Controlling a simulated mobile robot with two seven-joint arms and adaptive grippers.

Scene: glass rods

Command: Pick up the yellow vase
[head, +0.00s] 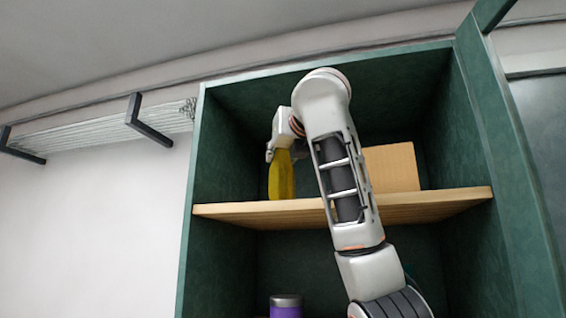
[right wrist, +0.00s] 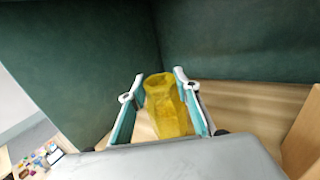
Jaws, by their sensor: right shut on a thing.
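The yellow vase (head: 281,177) stands upright on the wooden shelf (head: 232,210) near the left wall of the green cabinet. My right gripper (head: 281,152) is at the vase's upper part and is shut on it. In the right wrist view the vase (right wrist: 166,108) sits between the two fingers of my right gripper (right wrist: 160,90). The head view does not show clearly whether the vase's base touches the shelf. My left gripper is not in view.
A light brown box (head: 392,167) stands on the same shelf to the right, partly behind my arm. A purple can with a grey lid (head: 286,308) is below the shelf. The green cabinet wall (head: 222,150) is close on the left. A wall rack (head: 150,122) hangs outside, left.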

